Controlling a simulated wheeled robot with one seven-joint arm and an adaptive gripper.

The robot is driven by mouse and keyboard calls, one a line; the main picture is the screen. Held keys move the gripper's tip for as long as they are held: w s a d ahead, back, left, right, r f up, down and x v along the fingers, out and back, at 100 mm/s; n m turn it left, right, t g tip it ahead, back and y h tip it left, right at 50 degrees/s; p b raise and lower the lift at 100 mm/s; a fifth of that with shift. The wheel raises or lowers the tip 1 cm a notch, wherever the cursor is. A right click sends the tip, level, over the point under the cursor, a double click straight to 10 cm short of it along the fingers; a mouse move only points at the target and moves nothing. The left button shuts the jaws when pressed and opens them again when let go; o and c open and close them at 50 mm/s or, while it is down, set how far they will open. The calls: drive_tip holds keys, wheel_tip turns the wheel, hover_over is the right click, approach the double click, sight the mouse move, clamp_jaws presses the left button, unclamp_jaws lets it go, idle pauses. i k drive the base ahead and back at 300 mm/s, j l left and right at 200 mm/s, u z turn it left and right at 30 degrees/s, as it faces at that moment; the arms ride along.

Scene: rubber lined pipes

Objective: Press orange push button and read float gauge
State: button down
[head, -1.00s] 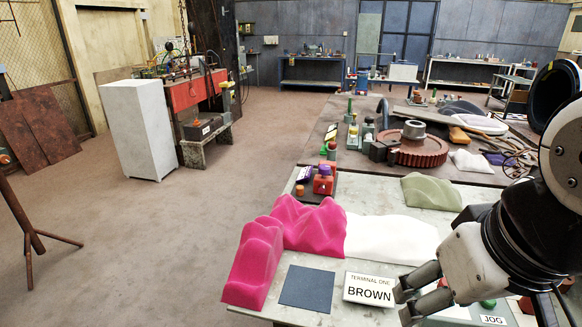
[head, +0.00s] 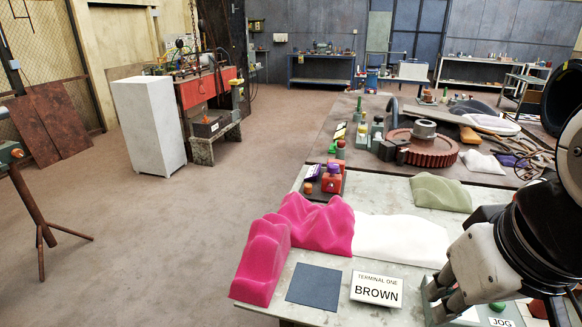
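A small orange, button-like piece (head: 308,187) sits on a dark plate on the near table. Another small orange knob (head: 204,119) tops a dark box on the left workbench, and a tripod at the left edge carries a green box with a red-orange end (head: 17,153). I cannot tell which is the push button. I cannot make out a float gauge. My gripper (head: 434,302) is at the lower right, over the near table, right of the "BROWN" sign (head: 376,289). Its fingers look apart and empty. The arm hides part of the table.
The near table (head: 410,315) holds pink, white and green wavy blocks, a dark square and a green button by a "JOG" label. A table with a red gear (head: 432,148) stands behind. A white cabinet (head: 148,125) stands left. Brown floor (head: 150,230) between is clear.

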sight(307, 187)
drive_tip(key=j+u, duration=0.2)
drive_tip(key=u, duration=0.65)
drive_tip(key=i+j+u, duration=0.3)
drive_tip(key=i+j, duration=0.2)
drive_tip(key=j, duration=0.25)
drive_tip(key=i+j+u, duration=0.25)
drive_tip(key=i+j, duration=0.35)
drive_tip(key=i+j+z, duration=0.1)
drive_tip(key=i+z, duration=0.25)
drive_tip(key=i, duration=0.15)
drive_tip(key=i+j+z, duration=0.2)
drive_tip(key=i+z, duration=0.15)
drive_tip(key=i, duration=0.15)
drive_tip(key=i+z, duration=0.25)
drive_tip(key=z, duration=0.25)
drive_tip(key=i+j+z, duration=0.1)
drive_tip(key=i+z, duration=0.15)
drive_tip(key=z, duration=0.25)
drive_tip(key=i+j+z, duration=0.2)
drive_tip(key=z, duration=0.3)
drive_tip(key=i+j+z, duration=0.25)
drive_tip(key=z, duration=0.25)
drive_tip(key=i+j+z, duration=0.45)
drive_tip(key=j+z, duration=0.15)
drive_tip(key=z, duration=0.15)
drive_tip(key=i+j+z, duration=0.15)
drive_tip(key=j+z, duration=0.2)
